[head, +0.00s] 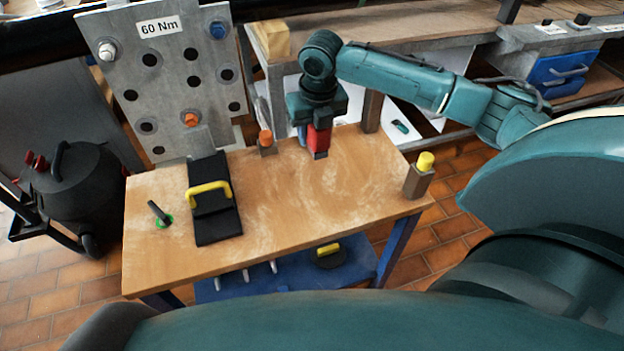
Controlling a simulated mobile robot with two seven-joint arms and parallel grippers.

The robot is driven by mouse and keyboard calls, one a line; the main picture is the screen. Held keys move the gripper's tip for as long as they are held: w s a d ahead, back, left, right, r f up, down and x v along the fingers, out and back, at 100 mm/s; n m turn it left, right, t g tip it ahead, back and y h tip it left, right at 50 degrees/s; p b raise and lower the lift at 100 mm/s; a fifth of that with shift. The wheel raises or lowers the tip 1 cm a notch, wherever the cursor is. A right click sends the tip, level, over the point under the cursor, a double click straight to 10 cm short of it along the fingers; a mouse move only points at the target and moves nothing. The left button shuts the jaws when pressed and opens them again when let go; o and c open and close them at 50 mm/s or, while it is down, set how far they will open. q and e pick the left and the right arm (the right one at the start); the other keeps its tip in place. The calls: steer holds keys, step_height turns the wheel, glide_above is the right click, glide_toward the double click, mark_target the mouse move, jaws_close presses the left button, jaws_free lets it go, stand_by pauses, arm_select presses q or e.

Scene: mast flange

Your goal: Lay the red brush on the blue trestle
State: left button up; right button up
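The red brush (319,137), a red block with a dark lower end, is at the back of the wooden bench top, directly below my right gripper (318,118). The gripper covers its upper end, and its fingertips are not clear enough to show whether they close on it. I cannot tell whether the brush touches anything beneath it. A small blue part (302,133), possibly the blue trestle, shows just left of the brush, mostly hidden. My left gripper is not in view.
The bench top (275,205) is clear in the middle. On it are a black case with yellow handle (215,215), a dark peg in a green ring (161,215), an orange-topped block (266,141) and a yellow-topped block (420,178). The flange plate (172,75) stands behind left.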

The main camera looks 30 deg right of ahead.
steer(key=shift+s+f, duration=0.1)
steer(key=shift+f, duration=0.3)
step_height(320, 180, down, 7)
steer(key=shift+f, duration=0.8)
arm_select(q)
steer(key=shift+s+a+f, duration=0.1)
arm_select(e)
steer(key=shift+f, duration=0.35)
steer(key=shift+f, duration=0.1)
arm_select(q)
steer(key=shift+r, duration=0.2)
arm_select(e)
steer(key=o, duration=1)
